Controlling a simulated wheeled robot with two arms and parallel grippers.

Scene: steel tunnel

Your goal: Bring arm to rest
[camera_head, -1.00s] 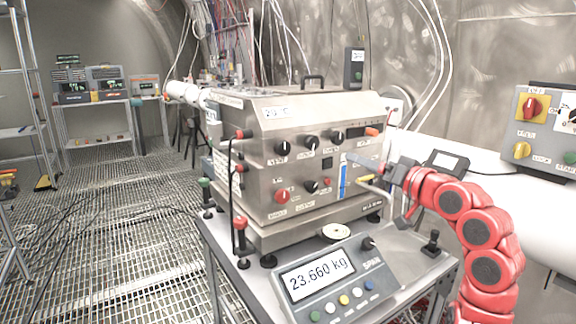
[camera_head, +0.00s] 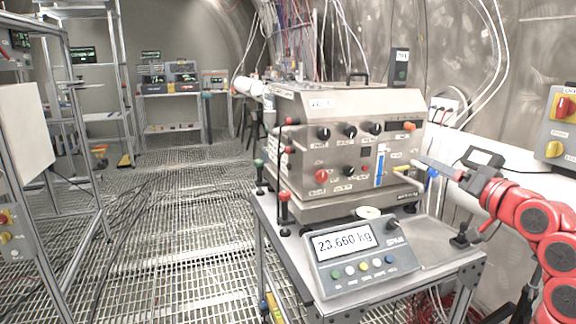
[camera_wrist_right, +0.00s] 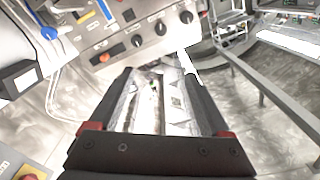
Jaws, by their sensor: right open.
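My right arm is red with a dark gripper (camera_head: 428,168). It comes in from the right edge of the head view. The fingers point left toward the right front of the steel instrument box (camera_head: 322,150), beside its blue strip and yellow-tipped lever. In the right wrist view the gripper (camera_wrist_right: 158,80) has its two dark fingers spread apart, with nothing held between them. Part of the box's knobbed panel shows beyond them. I cannot tell exactly how far the fingertips are from the box. My left gripper is not in view.
A cart (camera_head: 440,262) carries the box and a scale display (camera_head: 355,258) reading 23.660 kg. A white pipe (camera_head: 540,188) and a yellow-grey switch box (camera_head: 562,125) are at the right. A metal rack (camera_head: 70,140) stands at the left. The grating floor (camera_head: 170,230) is open in between.

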